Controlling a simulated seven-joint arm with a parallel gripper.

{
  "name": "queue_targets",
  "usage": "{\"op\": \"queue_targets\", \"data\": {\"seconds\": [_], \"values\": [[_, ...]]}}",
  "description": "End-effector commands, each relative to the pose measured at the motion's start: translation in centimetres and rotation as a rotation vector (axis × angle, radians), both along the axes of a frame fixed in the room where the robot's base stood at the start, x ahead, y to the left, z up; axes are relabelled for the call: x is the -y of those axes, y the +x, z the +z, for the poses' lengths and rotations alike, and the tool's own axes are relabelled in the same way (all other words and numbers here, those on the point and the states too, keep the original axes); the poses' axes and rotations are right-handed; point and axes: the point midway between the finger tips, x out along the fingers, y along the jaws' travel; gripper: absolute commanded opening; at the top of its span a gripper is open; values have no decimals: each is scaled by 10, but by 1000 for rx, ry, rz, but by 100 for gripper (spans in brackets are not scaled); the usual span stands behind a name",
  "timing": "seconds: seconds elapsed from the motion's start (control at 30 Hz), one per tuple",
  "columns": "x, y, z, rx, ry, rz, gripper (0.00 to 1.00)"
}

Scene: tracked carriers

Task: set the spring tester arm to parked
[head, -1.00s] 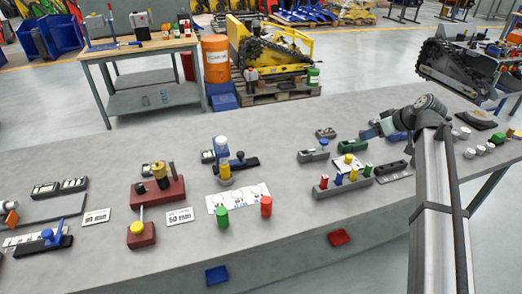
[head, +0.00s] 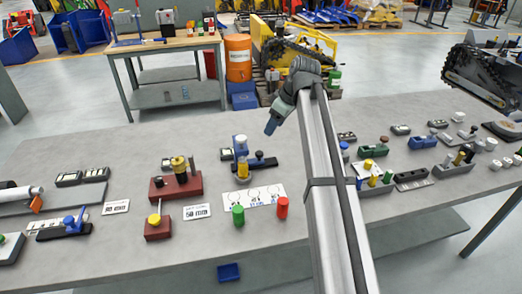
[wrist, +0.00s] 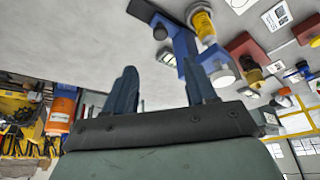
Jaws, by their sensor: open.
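No label names the spring tester. A blue upright device (head: 241,146) with a white top, a yellow cylinder and a dark bar to its right stands mid-bench and could be it. In the wrist view this device (wrist: 185,48) lies just beyond the right finger, with a white round end and a yellow cylinder. A red-based fixture (head: 176,187) with a brass cylinder and a dark post stands to its left. My gripper (head: 271,126) is open and empty above the bench, right of the blue device and apart from it. It also shows in the wrist view (wrist: 160,86).
A green cylinder (head: 238,215) and a red cylinder (head: 282,208) stand at a white card (head: 254,197) in front. A smaller red block (head: 157,228) with a yellow knob is front left. Several small fixtures crowd the right. The bench behind the blue device is clear.

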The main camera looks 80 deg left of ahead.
Motion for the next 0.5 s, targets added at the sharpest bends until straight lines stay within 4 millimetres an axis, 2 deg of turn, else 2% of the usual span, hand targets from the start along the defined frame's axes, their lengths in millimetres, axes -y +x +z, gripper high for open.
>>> {"op": "queue_targets", "data": {"seconds": [0.27,0.5], "values": [[-7,-9,-26,1,-4,3,56],[-19,-21,-65,1,-4,3,56]]}}
